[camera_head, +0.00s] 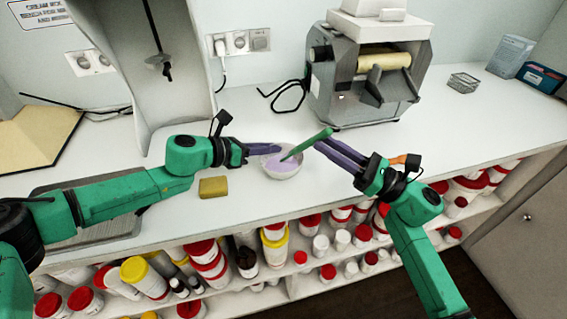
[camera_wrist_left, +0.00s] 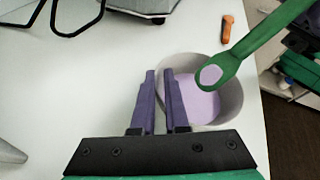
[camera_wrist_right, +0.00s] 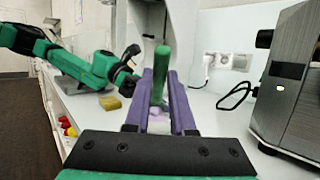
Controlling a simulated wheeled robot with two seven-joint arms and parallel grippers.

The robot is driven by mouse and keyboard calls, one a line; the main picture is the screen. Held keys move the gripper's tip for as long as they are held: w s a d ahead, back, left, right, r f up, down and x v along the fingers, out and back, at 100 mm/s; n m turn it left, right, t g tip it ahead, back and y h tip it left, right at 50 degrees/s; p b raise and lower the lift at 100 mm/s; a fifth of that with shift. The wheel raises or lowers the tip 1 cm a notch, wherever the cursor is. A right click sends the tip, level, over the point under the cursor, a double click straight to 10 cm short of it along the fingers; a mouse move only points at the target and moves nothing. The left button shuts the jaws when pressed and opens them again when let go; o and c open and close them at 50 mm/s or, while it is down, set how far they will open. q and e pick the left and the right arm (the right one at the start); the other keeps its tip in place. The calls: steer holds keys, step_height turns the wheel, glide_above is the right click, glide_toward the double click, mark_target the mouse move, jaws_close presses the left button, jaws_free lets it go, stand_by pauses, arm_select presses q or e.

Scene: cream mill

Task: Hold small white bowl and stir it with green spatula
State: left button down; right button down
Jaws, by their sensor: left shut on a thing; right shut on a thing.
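The small white bowl (camera_head: 283,170) stands on the white counter and holds a light purple content. It also shows in the left wrist view (camera_wrist_left: 229,72). My left gripper (camera_head: 277,149) is shut on the bowl's left rim, its purple fingers at the wall in the left wrist view (camera_wrist_left: 160,75). My right gripper (camera_head: 322,143) is shut on the green spatula (camera_head: 308,144), on the right of the bowl. The spatula slants down to the left, its tip over or in the purple content. In the right wrist view the spatula (camera_wrist_right: 160,70) stands between the fingers.
A yellow sponge-like block (camera_head: 213,187) lies left of the bowl. A grey roller machine (camera_head: 364,85) stands behind right, and a tall mixer stand (camera_head: 172,60) behind left. An orange-handled item (camera_wrist_left: 227,28) lies beyond the bowl. Shelves of jars (camera_head: 207,262) are below the counter edge.

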arm_select(q)
steer(key=shift+f, duration=0.1)
arm_select(e)
steer(key=shift+w+a, duration=0.35)
steer(key=shift+a, duration=0.25)
steer(key=shift+w+a, duration=0.35)
steer(key=shift+a, duration=0.2)
steer(key=shift+s+d, duration=0.1)
stand_by(0.4)
steer(key=shift+s+d, duration=0.15)
steer(key=shift+d, duration=0.2)
arm_select(q)
steer(key=shift+s, duration=0.1)
arm_select(e)
steer(key=shift+s+d, duration=0.45)
steer(key=shift+d, duration=0.25)
steer(key=shift+s+a, duration=0.45)
steer(key=shift+s, duration=0.3)
steer(key=shift+s+a, duration=0.4)
steer(key=shift+s, duration=0.3)
stand_by(0.4)
